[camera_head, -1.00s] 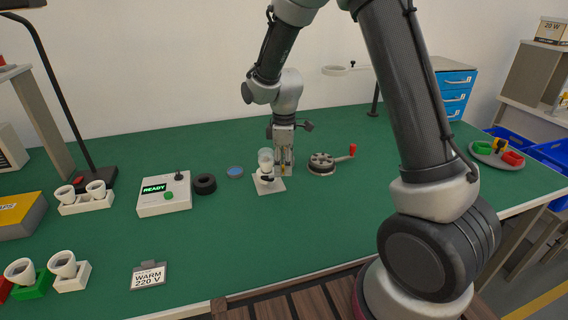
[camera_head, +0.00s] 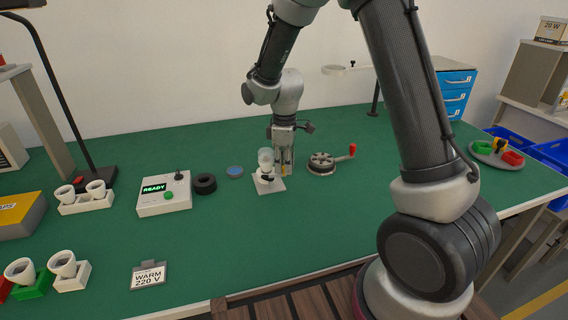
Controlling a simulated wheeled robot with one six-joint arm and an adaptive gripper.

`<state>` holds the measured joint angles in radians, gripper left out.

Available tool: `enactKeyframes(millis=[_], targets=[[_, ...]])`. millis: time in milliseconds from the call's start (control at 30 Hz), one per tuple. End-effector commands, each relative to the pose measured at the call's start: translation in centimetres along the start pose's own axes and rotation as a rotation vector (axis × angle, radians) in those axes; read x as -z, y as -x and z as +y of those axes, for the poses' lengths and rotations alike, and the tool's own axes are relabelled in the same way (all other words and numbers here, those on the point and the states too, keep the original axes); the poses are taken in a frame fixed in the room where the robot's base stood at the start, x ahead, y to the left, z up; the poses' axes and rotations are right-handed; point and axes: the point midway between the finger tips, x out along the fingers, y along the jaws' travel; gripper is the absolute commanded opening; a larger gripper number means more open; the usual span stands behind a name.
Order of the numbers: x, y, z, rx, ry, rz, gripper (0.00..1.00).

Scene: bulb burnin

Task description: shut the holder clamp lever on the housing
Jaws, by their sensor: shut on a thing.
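The holder (camera_head: 269,186) is a pale square plate on the green table, with a small housing (camera_head: 265,171) standing upright on it. A clear glass part (camera_head: 265,156) sits on top of the housing. A small dark part shows low at the front of the housing. My gripper (camera_head: 286,172) points down at the right side of the housing, close beside it. Its fingers are shut on a small yellowish thing, probably the clamp lever (camera_head: 283,169), which they mostly hide. I cannot tell the lever's angle.
Left of the holder are a blue disc (camera_head: 235,172), a black ring (camera_head: 205,184) and a control box (camera_head: 164,194) reading READY. A hand-crank wheel (camera_head: 322,163) stands close to the right. The table (camera_head: 225,245) in front is clear, apart from a WARM 220 V card (camera_head: 149,275).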

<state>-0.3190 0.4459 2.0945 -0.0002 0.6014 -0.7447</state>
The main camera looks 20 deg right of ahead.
Motion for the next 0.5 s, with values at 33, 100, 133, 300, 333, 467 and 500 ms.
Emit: enactKeyframes(millis=[33,100,133,300,333,467,500], targets=[[-0.1,0.0,-0.2,0.000,-0.030,0.000,0.00],[-0.1,0.0,-0.4,0.000,-0.084,0.000,0.00],[-0.1,0.0,-0.5,0.000,-0.109,0.000,0.00],[-0.3,0.0,-1.1,0.000,-0.267,0.000,0.00],[-0.3,0.0,-1.3,0.000,-0.296,0.000,0.00],[-0.3,0.1,-1.8,0.000,-0.420,0.001,0.00],[-0.3,0.0,-1.9,0.000,-0.458,0.000,0.00]])
